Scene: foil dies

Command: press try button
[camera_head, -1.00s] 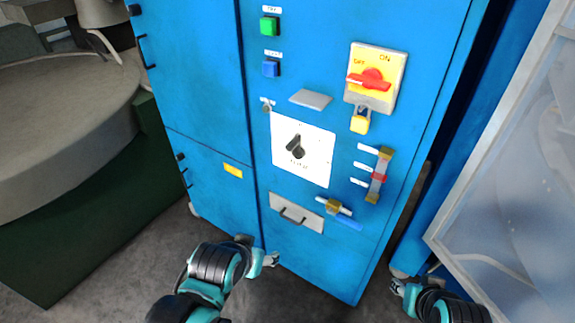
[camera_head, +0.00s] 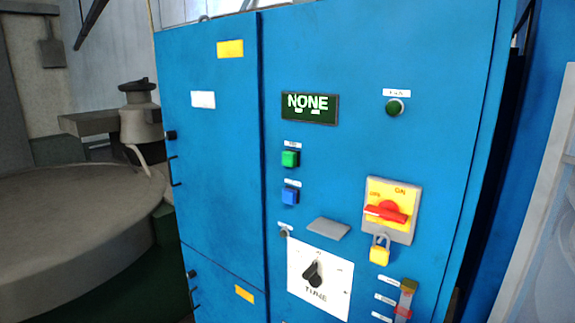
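A blue cabinet (camera_head: 215,150) fills the middle of the view. A display (camera_head: 310,107) above the square buttons reads "NONE". Neither gripper is in view, and nothing covers the buttons.
A red rotary switch on a yellow plate (camera_head: 377,195) has a yellow padlock (camera_head: 380,250) below it. A dial marked "TUNE" (camera_head: 335,290) and a small grey ledge (camera_head: 328,229) are low on the panel. A large round grey machine (camera_head: 80,210) stands at left.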

